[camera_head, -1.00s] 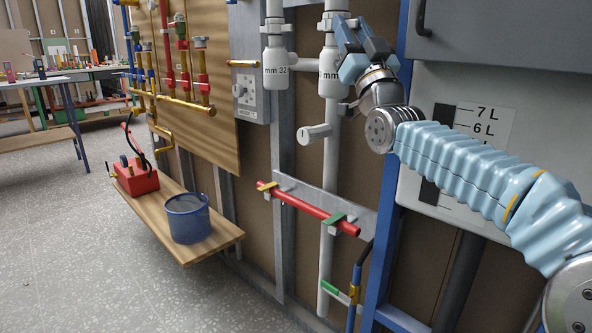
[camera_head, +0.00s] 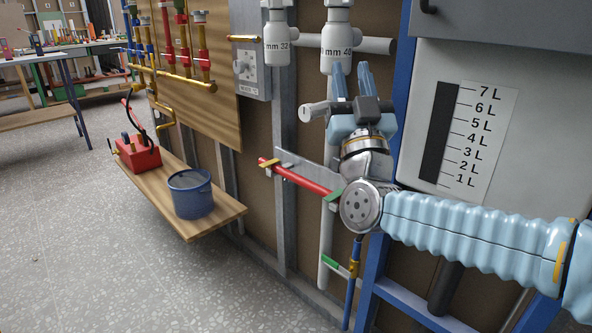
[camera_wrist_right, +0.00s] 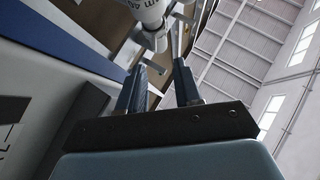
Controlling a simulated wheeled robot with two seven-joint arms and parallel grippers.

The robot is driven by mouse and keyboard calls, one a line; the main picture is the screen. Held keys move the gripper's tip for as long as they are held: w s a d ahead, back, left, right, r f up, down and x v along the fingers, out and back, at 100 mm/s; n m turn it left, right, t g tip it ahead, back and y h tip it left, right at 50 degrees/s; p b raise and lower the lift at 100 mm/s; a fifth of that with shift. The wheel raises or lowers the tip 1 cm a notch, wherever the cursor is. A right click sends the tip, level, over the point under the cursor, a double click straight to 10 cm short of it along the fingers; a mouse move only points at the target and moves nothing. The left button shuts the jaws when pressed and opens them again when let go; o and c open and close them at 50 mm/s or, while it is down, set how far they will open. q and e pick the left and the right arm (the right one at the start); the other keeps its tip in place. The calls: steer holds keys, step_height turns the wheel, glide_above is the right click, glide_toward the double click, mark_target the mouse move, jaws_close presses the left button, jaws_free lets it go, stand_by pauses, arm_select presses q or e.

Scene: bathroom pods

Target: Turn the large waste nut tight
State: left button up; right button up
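The white waste fitting marked "mm 40" (camera_head: 338,50) is upright on the wall frame in the head view. It also shows at the top of the right wrist view (camera_wrist_right: 148,12). I cannot clearly make out a separate nut on it. My right gripper (camera_head: 353,72) is just below and slightly right of this fitting, fingers pointing up. In the right wrist view its two fingers (camera_wrist_right: 160,70) are apart with nothing between them. A smaller white fitting marked "mm 32" (camera_head: 277,42) is to the left. My left gripper is not in view.
A white pipe stub (camera_head: 314,111) sticks out left of my right gripper. A red pipe (camera_head: 298,180) is below it. A grey tank with a litre scale (camera_head: 500,120) is at the right. A wooden shelf (camera_head: 195,228) holds a blue bucket (camera_head: 190,196) and red box (camera_head: 138,155).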

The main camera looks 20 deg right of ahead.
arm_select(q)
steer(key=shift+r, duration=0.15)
arm_select(e)
steer(key=w+a+f+n+g+y, duration=0.1)
steer(key=w+f, duration=0.4)
steer(key=f, duration=0.5)
steer(key=w+a+f+n+g+y, duration=0.1)
steer(key=w+a+f+g+y, duration=0.3)
steer(key=f, duration=0.6)
steer(key=shift+w+n+y, duration=0.4)
steer(key=shift+w+y, duration=0.3)
steer(key=shift+w, duration=0.5)
